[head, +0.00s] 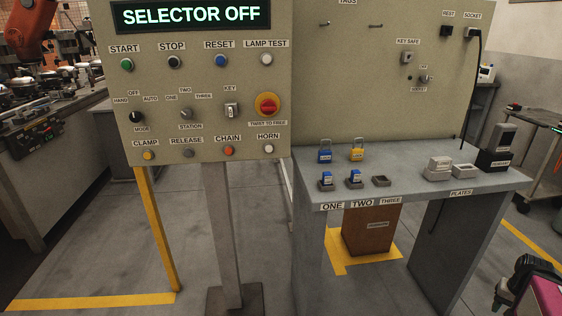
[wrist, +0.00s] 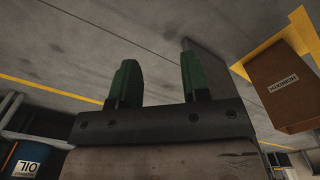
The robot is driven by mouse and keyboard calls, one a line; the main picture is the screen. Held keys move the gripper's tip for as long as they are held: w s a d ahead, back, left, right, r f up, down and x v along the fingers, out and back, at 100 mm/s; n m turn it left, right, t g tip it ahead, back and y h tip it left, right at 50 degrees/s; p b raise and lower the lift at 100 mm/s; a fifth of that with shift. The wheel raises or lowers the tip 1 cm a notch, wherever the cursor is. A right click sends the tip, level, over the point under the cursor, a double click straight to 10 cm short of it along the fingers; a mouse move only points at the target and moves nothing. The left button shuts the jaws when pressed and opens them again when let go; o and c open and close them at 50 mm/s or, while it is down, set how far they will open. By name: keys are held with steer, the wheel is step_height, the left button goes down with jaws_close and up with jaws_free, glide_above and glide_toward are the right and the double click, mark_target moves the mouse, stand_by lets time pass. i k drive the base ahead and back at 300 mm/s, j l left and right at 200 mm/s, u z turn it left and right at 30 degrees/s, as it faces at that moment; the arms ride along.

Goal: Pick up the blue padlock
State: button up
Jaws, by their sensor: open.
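The blue padlock (head: 325,154) stands upright at the back left of the grey bench, its shackle up and a small label on its front. A yellow padlock (head: 357,153) stands just to its right. My gripper (wrist: 157,70) shows in the wrist view with its two green fingers apart and nothing between them. It is over the floor, away from the blue padlock, which is not in the wrist view.
Blue labelled pieces sit in the holders marked ONE (head: 326,183) and TWO (head: 355,180); holder THREE (head: 381,181) looks empty. Grey plates (head: 438,168) stand at the bench's right. A control panel (head: 200,85) rises at left. A brown box (head: 371,232) is below the bench.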

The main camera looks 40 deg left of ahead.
mark_target(324, 156)
steer(key=u, duration=1.85)
